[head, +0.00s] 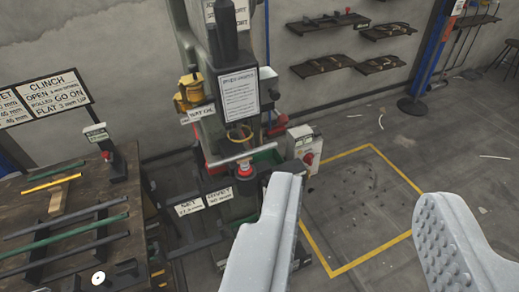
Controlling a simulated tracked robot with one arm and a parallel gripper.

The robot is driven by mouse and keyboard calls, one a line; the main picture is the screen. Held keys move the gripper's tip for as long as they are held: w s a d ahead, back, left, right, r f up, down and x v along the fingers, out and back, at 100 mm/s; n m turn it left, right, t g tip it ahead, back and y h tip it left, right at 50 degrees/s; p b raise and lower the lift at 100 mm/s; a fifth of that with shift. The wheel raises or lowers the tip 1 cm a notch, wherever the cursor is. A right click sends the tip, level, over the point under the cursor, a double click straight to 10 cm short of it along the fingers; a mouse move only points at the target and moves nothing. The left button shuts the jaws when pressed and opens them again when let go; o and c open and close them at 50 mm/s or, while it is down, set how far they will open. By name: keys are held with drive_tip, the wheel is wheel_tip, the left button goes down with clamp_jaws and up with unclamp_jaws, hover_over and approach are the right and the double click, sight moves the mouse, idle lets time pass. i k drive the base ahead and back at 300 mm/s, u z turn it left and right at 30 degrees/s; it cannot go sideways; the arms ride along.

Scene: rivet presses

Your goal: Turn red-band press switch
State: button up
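A dark grey press (212,125) stands at the centre-left of the head view, with a white notice sheet on its front. A pale switch box (302,150) with a red rotary knob (309,158) is on the press's right side. The knob's exact setting is too small to tell. A red collar (244,172) shows low on the press; I cannot tell whether it is the red band. My gripper (360,195) is open and empty, its two grey fingers wide apart. The left fingertip appears just below the switch box in the picture; the gap in depth is unclear.
A wooden workbench (60,215) with bars and a small stand is at left, under a "CLINCH" sign (45,98). Wall shelves (325,65) and a blue-red post (432,55) stand behind.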

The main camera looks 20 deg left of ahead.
sight(308, 158)
drive_tip(key=u, duration=0.1)
drive_tip(key=i, duration=1.5)
drive_tip(key=z, duration=0.65)
